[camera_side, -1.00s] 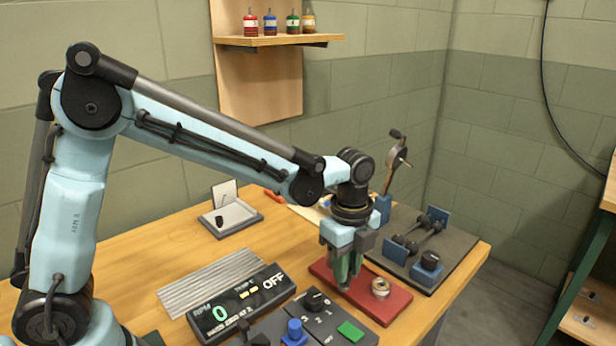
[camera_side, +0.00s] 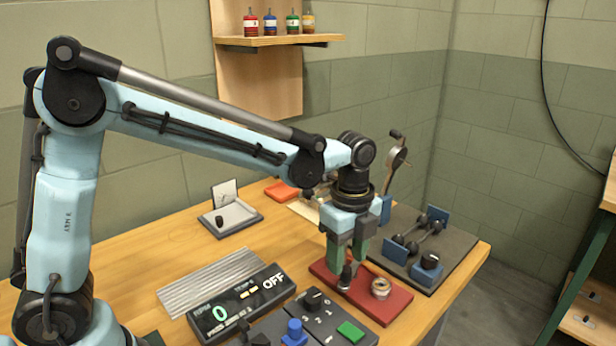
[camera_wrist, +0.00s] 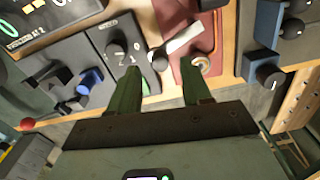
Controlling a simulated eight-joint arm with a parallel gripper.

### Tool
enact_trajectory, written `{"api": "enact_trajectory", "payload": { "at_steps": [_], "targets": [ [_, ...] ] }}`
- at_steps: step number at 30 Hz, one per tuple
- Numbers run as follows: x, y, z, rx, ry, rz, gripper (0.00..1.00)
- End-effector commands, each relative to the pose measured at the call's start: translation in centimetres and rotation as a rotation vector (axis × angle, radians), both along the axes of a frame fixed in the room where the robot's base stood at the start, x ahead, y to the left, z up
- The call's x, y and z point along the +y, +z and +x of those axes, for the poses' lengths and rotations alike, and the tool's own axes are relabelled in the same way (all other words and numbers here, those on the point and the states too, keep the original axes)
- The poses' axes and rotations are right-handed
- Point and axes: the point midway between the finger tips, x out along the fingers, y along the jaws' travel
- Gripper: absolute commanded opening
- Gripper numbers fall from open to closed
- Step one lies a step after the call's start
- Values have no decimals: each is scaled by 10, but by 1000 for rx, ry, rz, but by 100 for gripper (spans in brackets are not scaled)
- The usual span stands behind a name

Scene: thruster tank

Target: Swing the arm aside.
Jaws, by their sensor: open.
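My gripper (camera_side: 350,258) is above the red base plate (camera_side: 396,302), pointing down. Its two green fingers are apart with nothing between them; they also show in the wrist view (camera_wrist: 160,84). A small metal piece with a dark upper part (camera_side: 346,279) stands on the plate just below the fingertips. A metal ring-like part (camera_side: 380,288) sits on the plate to the right of the metal piece.
A display reading 0 and OFF (camera_side: 240,300) and a switch panel with a blue knob (camera_side: 294,328) and green button (camera_side: 351,332) stand in front. A grey board with blue blocks (camera_side: 455,262) lies to the right. A small tray (camera_side: 230,220) sits behind left; bare tabletop surrounds it.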

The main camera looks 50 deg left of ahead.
Motion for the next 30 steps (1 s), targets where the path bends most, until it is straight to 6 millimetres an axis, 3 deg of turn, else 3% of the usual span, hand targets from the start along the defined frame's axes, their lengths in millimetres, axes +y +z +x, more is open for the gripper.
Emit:
{"api": "enact_trajectory", "payload": {
  "at_steps": [9,15,21,30],
  "targets": [
    [0,57,0,0,0,0,48],
    [0,83,0,1,0,0,48],
    [0,94,0,1,0,0,48],
    [0,95,0,1,0,0,48]
  ]
}}
